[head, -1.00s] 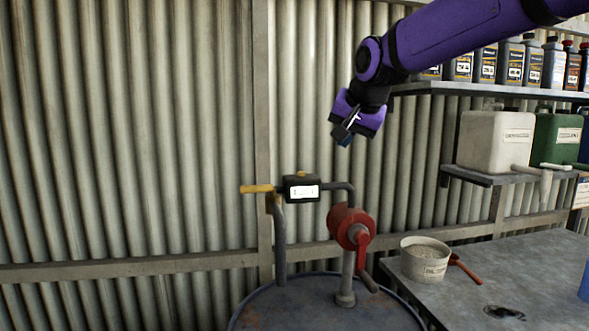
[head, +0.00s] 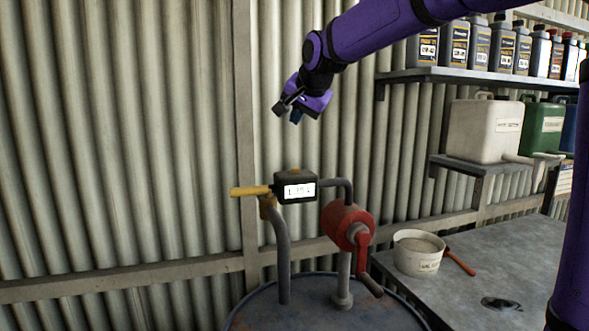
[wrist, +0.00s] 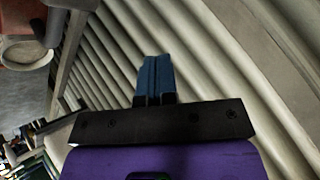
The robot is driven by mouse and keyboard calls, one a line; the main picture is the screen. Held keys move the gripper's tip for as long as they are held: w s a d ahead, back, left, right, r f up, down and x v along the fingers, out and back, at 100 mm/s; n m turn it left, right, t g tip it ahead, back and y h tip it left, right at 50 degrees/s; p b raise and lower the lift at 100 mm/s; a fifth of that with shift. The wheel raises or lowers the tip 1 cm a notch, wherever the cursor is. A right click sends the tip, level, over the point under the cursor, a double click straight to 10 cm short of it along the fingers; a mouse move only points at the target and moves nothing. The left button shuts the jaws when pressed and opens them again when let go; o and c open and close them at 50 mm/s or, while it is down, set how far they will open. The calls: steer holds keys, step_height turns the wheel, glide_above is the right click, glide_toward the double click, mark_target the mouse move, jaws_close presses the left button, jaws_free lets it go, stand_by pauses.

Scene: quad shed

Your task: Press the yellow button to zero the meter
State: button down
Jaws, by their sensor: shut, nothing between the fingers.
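The meter (head: 295,187) is a small black box with a white display on the pump's pipework above the drum. The display shows digits that are hard to read. A small yellow button (head: 294,170) sits on top of the meter. My gripper (head: 287,114) hangs above the meter, apart from it, in front of the corrugated wall. Its blue fingers (wrist: 156,78) are together and empty in the wrist view. The meter and button do not show clearly in the wrist view.
A yellow nozzle handle (head: 250,191) sticks out left of the meter. A red hand pump (head: 347,226) stands on the blue drum (head: 262,309). A white tub (head: 418,252) is on the bench at right. Shelves hold bottles and a white jerrycan (head: 484,130).

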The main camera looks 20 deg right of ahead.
steer(key=shift+f, duration=4.4)
steer(key=shift+f, duration=0.1)
steer(key=shift+f, duration=0.3)
steer(key=shift+f, duration=0.5)
steer(key=shift+r, duration=0.95)
steer(key=shift+r, duration=2.5)
steer(key=shift+s, duration=0.1)
